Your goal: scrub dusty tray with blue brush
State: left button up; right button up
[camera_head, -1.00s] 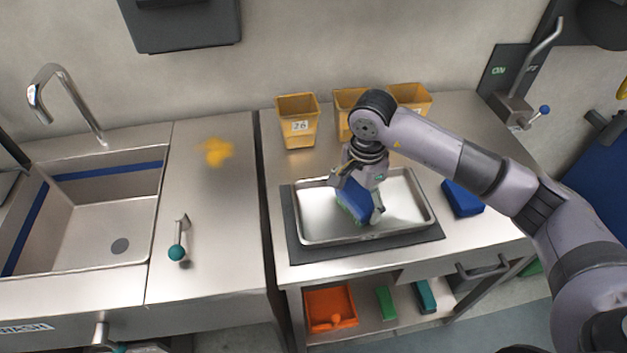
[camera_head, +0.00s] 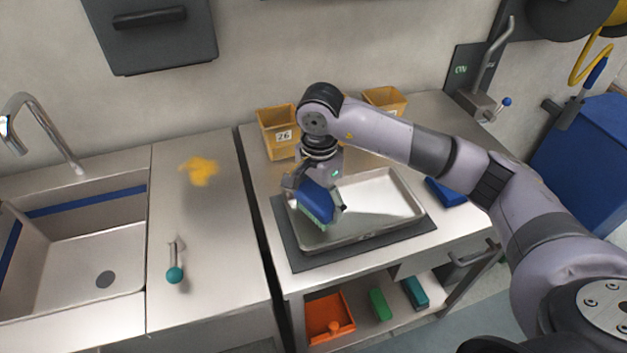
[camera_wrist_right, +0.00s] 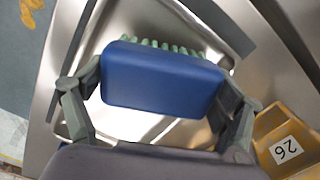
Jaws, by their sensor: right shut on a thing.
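The tray (camera_head: 385,232) is a shallow metal pan on a dark mat (camera_head: 300,262) on the right-hand steel counter. Its visible floor looks bright and shiny; I cannot make out dust on it. The blue brush (camera_head: 316,197) has a blue block and pale green bristles. My right gripper (camera_head: 318,190) is shut on the brush and holds it tilted at the left part of the tray, bristles down. In the right wrist view the fingers grip the brush (camera_wrist_right: 160,78) by its two ends. I cannot tell whether the bristles touch the tray. My left gripper is not in view.
Yellow bins (camera_head: 278,132) stand behind the tray. A blue block (camera_head: 446,192) lies right of it. A sink (camera_head: 85,245), a yellow smear (camera_head: 199,170) and a teal-knobbed lever (camera_head: 175,272) are at left. An orange bin (camera_head: 329,318) sits on the lower shelf.

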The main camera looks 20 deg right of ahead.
jog(key=shift+s+d+r+p, duration=0.1)
jog(key=shift+d+r+p, duration=0.05)
jog(key=shift+r, duration=0.3)
jog(key=shift+s+d+r+p, duration=0.1)
jog(key=shift+d+r+p, duration=0.05)
jog(key=shift+r, duration=0.25)
jog(key=shift+w+r+p, duration=0.1)
jog(key=shift+r+p, duration=0.25)
jog(key=shift+r, duration=0.45)
jog(key=shift+a+r+p, duration=0.15)
jog(key=shift+r+p, duration=0.2)
jog(key=shift+r, duration=0.4)
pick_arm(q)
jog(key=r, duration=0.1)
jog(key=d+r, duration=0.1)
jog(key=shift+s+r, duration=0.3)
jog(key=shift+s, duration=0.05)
pick_arm(e)
jog(key=shift+r, duration=0.3)
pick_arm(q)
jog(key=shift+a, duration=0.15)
